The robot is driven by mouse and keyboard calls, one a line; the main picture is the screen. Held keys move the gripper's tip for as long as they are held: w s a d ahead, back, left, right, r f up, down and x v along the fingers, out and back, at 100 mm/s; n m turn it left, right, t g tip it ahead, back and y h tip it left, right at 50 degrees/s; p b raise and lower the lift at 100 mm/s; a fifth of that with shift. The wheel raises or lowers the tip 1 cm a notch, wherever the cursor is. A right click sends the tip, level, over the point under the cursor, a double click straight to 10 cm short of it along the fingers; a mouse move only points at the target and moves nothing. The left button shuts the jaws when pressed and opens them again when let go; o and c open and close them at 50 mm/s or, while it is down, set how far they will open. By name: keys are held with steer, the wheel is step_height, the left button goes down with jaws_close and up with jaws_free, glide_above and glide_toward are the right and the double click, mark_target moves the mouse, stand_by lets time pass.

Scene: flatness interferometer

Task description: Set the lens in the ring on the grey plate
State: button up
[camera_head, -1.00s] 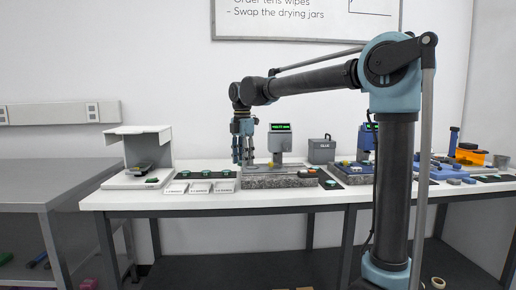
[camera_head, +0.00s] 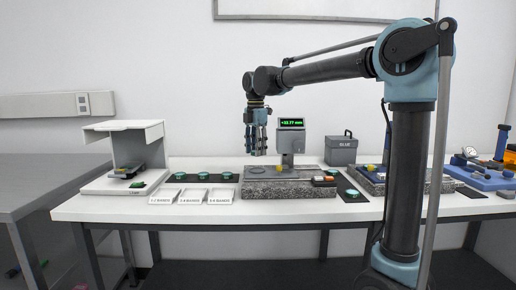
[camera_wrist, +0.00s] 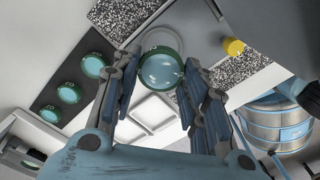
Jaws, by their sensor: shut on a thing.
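My gripper (camera_head: 256,153) hangs above the left part of the granite block, pointing down. In the wrist view my gripper (camera_wrist: 160,80) is shut on a round, pale blue lens (camera_wrist: 159,71) with a green rim, held between its two fingers. The lens is hard to make out in the head view. The grey plate (camera_head: 270,172) lies on the speckled granite block (camera_head: 285,189). The plate also shows in the wrist view (camera_wrist: 200,35), beyond the lens. A thin pale curve (camera_wrist: 180,36) on it may be the ring; the lens partly hides it.
A black strip with several green-rimmed lenses (camera_head: 203,177) lies left of the block. White labelled trays (camera_head: 191,196) stand in front of it. A display post (camera_head: 291,140) rises behind the plate, and a yellow knob (camera_wrist: 233,47) sits near it. A white stand (camera_head: 125,155) is at the left.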

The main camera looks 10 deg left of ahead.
mark_target(256, 171)
steer(key=shift+d+f, duration=0.1)
steer(key=shift+f, duration=2.8)
steer(key=shift+f, duration=0.4)
steer(key=shift+o, duration=0.3)
steer(key=shift+s+d+f, duration=0.1)
steer(key=shift+f, duration=0.2)
steer(key=shift+s+f, duration=0.1)
steer(key=shift+c, duration=1.3)
steer(key=o, duration=1.4)
steer(key=shift+c, duration=0.2)
steer(key=shift+o, duration=1.4)
steer(key=shift+w+f, duration=0.25)
steer(key=shift+w, duration=0.05)
steer(key=shift+s+r, duration=0.15)
